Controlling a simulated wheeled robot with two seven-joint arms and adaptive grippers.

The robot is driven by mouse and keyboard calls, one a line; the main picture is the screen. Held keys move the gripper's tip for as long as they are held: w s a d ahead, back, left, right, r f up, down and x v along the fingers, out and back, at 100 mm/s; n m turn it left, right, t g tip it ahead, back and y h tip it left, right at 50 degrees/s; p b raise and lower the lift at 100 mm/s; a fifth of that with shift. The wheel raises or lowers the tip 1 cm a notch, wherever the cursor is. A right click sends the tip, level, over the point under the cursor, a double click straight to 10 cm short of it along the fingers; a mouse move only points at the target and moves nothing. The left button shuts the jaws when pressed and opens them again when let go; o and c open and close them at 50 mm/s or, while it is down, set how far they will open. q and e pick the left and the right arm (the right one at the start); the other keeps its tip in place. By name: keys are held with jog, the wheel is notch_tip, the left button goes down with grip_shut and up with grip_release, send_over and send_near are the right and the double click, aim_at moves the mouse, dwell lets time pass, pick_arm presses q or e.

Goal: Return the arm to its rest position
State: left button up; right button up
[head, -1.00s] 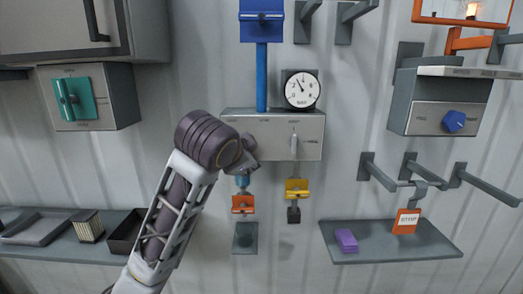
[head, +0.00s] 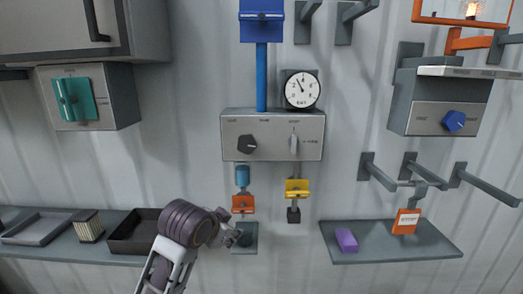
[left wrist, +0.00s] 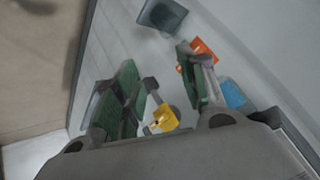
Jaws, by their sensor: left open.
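My left arm (head: 185,225) comes up from the bottom of the head view, low in front of the wall. My left gripper (head: 235,236) is at its end, in front of the small grey plate (head: 250,243) and below the orange piece (head: 243,203). In the left wrist view the gripper (left wrist: 160,88) has its green-padded fingers apart with nothing held between them. A yellow piece (left wrist: 163,120) and the orange piece (left wrist: 205,50) show beyond the fingers. My right gripper is in neither view.
A control box (head: 272,150) with a dark knob and a lever is above the gripper. A left shelf (head: 60,250) holds trays; a right shelf (head: 390,250) holds a purple block (head: 346,240) and an orange tag (head: 405,221). Hook arms (head: 378,172) jut out at right.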

pick_arm(q)
jog(key=s+a+f+n+g+y, duration=0.15)
jog(key=s+a+f, duration=0.25)
jog(key=s+f, duration=0.45)
jog(key=s+a+f+n+g, duration=0.2)
jog(key=s+a+f+n, duration=0.15)
jog(key=s+f, duration=0.5)
jog(key=s+a+f+n+g+y, duration=0.1)
jog(key=s+a+f+n+g, duration=0.1)
jog(key=s+a+f, duration=0.6)
notch_tip(320, 180, down, 35)
jog(key=s+d+g, duration=0.1)
jog(key=s+d, duration=0.1)
jog(key=d, duration=0.1)
jog(key=s+a+f, duration=0.2)
jog(key=s+f, duration=0.7)
jog(key=s, duration=0.2)
jog(key=s+a+f+g, duration=0.1)
jog(key=s+a+f, duration=0.1)
jog(key=s+f, duration=0.8)
jog(key=shift+s+a+f+m, duration=0.15)
jog(key=shift+s+f+m, duration=0.15)
jog(key=shift+s, duration=0.3)
